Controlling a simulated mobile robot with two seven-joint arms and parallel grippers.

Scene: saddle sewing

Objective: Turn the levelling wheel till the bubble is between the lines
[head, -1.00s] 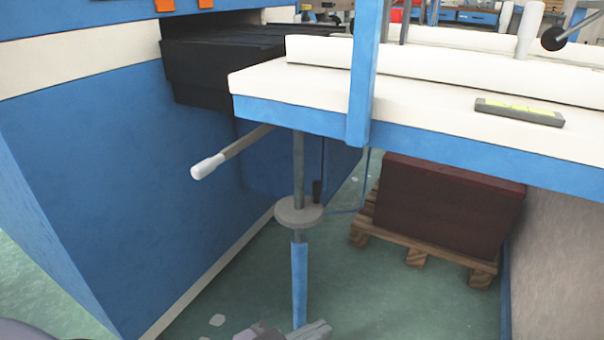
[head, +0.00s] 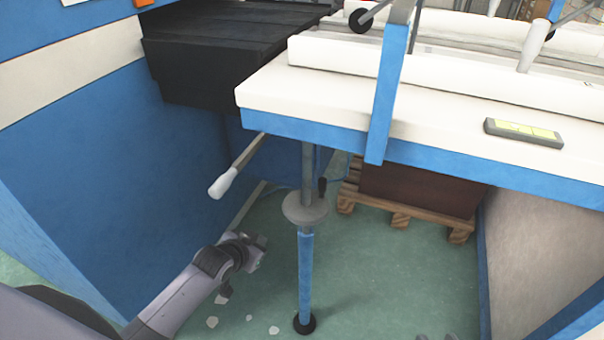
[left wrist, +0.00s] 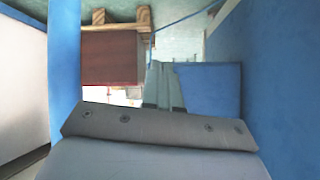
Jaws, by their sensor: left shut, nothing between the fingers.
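The levelling wheel (head: 305,212) is a grey disc on the upright post under the table, with a small dark handle (head: 322,187) standing on its rim. The spirit level (head: 523,132) lies on the white tabletop at the right, with a yellow-green vial face. Its bubble and lines are too small to read. My left gripper (head: 262,250) is low and left of the post, apart from the wheel. Its fingers show together, shut and empty, in the left wrist view (left wrist: 163,85). Small grey pieces at the head view's bottom edge may be my right gripper; I cannot tell its state.
The table (head: 440,148) overhangs the wheel. A white-ended lever (head: 222,186) juts out left of the post. A blue panel (head: 110,180) bounds the left. A dark red block (head: 415,190) sits on a wooden pallet (head: 400,217) behind.

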